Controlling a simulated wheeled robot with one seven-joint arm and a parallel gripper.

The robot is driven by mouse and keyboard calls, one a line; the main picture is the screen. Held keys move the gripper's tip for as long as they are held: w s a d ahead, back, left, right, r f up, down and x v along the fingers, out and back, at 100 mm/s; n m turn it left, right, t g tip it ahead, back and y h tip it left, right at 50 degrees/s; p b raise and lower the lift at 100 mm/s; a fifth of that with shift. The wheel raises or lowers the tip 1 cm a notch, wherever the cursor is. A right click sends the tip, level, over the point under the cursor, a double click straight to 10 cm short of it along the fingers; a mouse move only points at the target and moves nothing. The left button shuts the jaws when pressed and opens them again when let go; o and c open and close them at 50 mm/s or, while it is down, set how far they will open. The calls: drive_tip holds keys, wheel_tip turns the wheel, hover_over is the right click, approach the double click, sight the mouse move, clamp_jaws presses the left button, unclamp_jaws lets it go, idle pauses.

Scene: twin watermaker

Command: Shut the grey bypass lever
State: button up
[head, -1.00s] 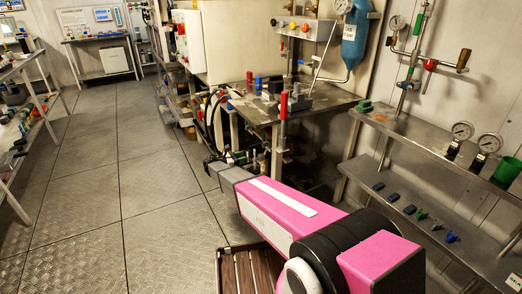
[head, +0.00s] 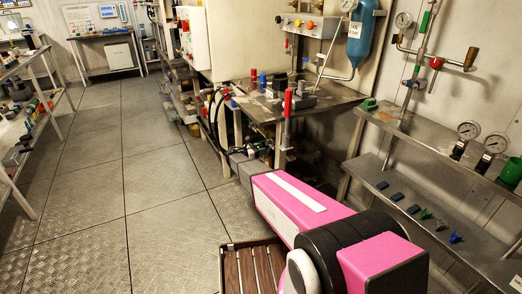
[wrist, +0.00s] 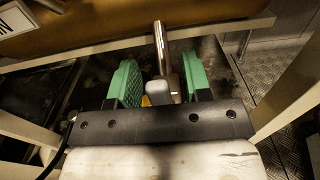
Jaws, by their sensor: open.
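In the wrist view a grey, round-ended piece (wrist: 157,92), which looks like the grey bypass lever, sits between the green finger pads of my gripper (wrist: 158,88). My gripper is open, with a pad on each side of the grey piece; I cannot tell whether either touches it. A bare metal rod (wrist: 160,45) rises just beyond, and a bit of yellow shows beside the grey piece. In the head view my pink arm reaches to the left front of the metal workbench (head: 262,111); its fingers and the lever cannot be made out there.
A red-handled post (head: 287,104) stands at the workbench's front edge. Black hoses (head: 213,108) hang at its left. A steel shelf (head: 408,137) with gauges stands at the right. A slatted wooden crate (head: 228,262) is below my arm. The floor (head: 90,190) at left is clear.

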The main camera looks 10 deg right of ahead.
clamp_jaws()
drive_tip(key=shift+d, duration=0.1)
drive_tip(key=s+f+m, duration=0.1)
drive_tip(key=m, duration=0.3)
drive_tip(key=s+d+f+m, duration=0.1)
drive_tip(key=s+m, duration=0.1)
drive_tip(key=m, duration=0.2)
drive_tip(key=s+f+m, duration=0.1)
drive_tip(key=m, duration=0.3)
drive_tip(key=shift+s+d+m, duration=0.15)
drive_tip(key=shift+s+m, duration=0.05)
drive_tip(key=shift+m, duration=0.1)
drive_tip(key=shift+s+d+f+m, duration=0.1)
drive_tip(key=shift+f+m, duration=0.25)
drive_tip(key=shift+m, duration=0.5)
drive_tip(key=shift+s+a+f+m, duration=0.1)
drive_tip(key=shift+f+m, duration=0.25)
drive_tip(key=shift+m, duration=0.45)
drive_tip(key=shift+s+d+f+m, duration=0.1)
drive_tip(key=shift+f+m, duration=0.25)
drive_tip(key=shift+m, duration=0.5)
